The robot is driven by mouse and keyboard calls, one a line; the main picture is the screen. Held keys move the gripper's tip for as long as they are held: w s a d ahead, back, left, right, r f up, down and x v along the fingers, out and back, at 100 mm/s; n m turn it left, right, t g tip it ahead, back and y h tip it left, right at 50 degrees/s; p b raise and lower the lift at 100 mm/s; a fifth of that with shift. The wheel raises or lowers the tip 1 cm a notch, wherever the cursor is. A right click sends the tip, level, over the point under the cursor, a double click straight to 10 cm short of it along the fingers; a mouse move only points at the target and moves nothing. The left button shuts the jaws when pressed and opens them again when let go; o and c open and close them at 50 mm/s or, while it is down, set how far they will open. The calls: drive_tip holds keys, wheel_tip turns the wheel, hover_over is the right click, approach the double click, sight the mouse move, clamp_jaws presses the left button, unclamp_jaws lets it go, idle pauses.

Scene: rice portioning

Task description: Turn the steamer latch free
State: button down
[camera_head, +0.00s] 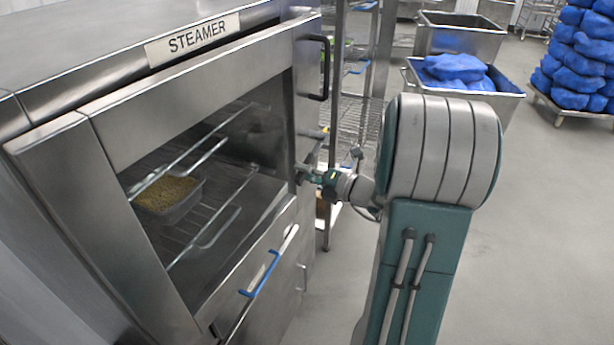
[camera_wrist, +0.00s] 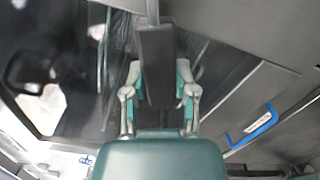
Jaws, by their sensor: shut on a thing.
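The steamer (camera_head: 195,40) stands at the left in the head view, with its name plate on top. Its windowed door looks shut. Behind the glass, a pan of grain (camera_head: 168,196) sits on a wire rack. My gripper (camera_head: 303,174) is at the door's right edge, below the black D-shaped handle (camera_head: 326,68). In the wrist view, my gripper (camera_wrist: 160,75) has one finger on each side of a dark upright bar, which looks like the latch (camera_wrist: 156,45). It is shut on this bar. The latch is too small and covered to make out in the head view.
A blue handle (camera_head: 262,274) is on the steamer's lower front and also shows in the wrist view (camera_wrist: 252,126). A wire shelf rack (camera_head: 360,110) stands behind my arm. A metal bin with blue bags (camera_head: 465,90) is beyond.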

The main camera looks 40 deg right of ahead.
sight(287, 155)
drive_tip(key=shift+s+a+r+m, duration=0.1)
drive_tip(key=shift+a+r+m, duration=0.15)
drive_tip(key=shift+r+m, duration=1.65)
drive_tip(key=shift+m, duration=0.2)
drive_tip(key=shift+c, duration=2)
unclamp_jaws()
drive_tip(key=shift+s, duration=0.1)
drive_tip(key=v, duration=1.2)
drive_tip(key=shift+d, duration=0.1)
